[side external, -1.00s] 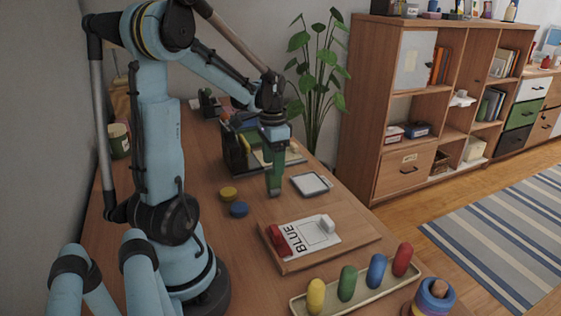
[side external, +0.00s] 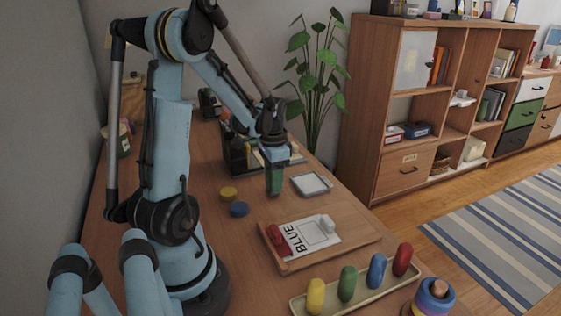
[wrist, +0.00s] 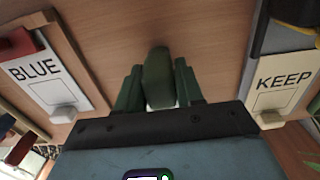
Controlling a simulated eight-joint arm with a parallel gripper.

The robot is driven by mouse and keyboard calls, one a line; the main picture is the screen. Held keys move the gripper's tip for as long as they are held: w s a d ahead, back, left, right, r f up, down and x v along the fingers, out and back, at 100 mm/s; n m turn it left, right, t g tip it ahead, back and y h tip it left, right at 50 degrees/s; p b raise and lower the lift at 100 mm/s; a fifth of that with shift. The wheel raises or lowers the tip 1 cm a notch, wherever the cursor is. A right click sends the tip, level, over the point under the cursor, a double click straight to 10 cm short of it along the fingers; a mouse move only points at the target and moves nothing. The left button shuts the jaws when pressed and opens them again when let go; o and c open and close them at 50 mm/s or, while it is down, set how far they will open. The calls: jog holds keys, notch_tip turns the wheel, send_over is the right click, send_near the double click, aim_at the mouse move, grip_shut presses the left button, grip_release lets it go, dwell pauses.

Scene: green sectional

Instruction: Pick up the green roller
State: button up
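The green roller (wrist: 158,72) is a dark green rounded piece between the two green fingers of my gripper (wrist: 159,90) in the wrist view. The fingers flank it closely on both sides; I cannot tell whether they press on it. In the side view my gripper (side external: 274,180) points straight down at the wooden table, left of the small grey-framed tray (side external: 311,184). There the green of the fingers and the roller merges, and its lower end appears at the tabletop.
A wooden board (side external: 355,243) with a BLUE card (side external: 312,236) and red and white pieces lies nearer the camera. A tray (side external: 332,304) holds yellow, green, blue and red pegs. Yellow (side external: 228,194) and blue (side external: 239,209) discs lie to the left. A KEEP card (wrist: 285,82) shows in the wrist view.

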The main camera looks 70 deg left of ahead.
jog(key=c, duration=0.5)
jog(key=shift+r, duration=0.1)
jog(key=shift+r, duration=0.5)
notch_tip(320, 180, up, 2)
jog(key=shift+r, duration=0.25)
jog(key=d+r, duration=0.2)
jog(key=d, duration=0.1)
jog(key=w+d+r, duration=0.1)
jog(key=d+r, duration=0.2)
jog(key=d, duration=0.1)
jog(key=w+d+r, duration=0.1)
jog(key=d+r, duration=0.1)
jog(key=d, duration=0.2)
jog(key=shift+d+r, duration=0.15)
jog(key=shift+d, duration=0.1)
